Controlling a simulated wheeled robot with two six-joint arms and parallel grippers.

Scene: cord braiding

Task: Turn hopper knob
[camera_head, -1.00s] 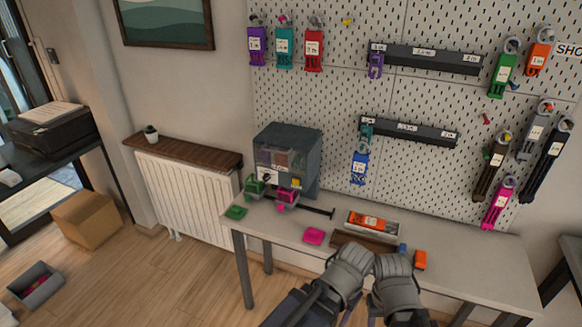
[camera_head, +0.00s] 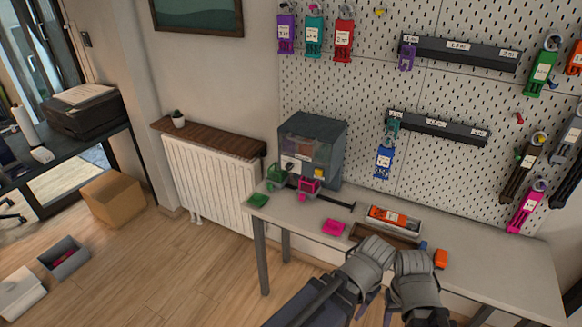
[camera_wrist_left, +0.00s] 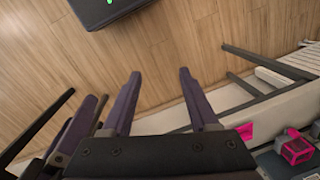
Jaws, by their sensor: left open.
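The hopper (camera_head: 312,148) is a grey box with a clear front window, standing at the back left of the workbench against the pegboard. A small white round part (camera_head: 289,167) and a yellow part (camera_head: 318,172) show on its front; I cannot tell which is the knob. My left gripper is open and empty in the left wrist view (camera_wrist_left: 160,85), its two purple fingers apart above the floor. In the head view both arms are at the bench's front edge, right of and well apart from the hopper. My right gripper's fingers are not clear.
Green and pink clamps (camera_head: 309,186) stand before the hopper, with a dark bar reaching right. A pink pad (camera_head: 333,227), a tray with an orange tool (camera_head: 394,219) and an orange block (camera_head: 441,259) lie on the workbench (camera_head: 490,265). A radiator (camera_head: 212,180) stands left.

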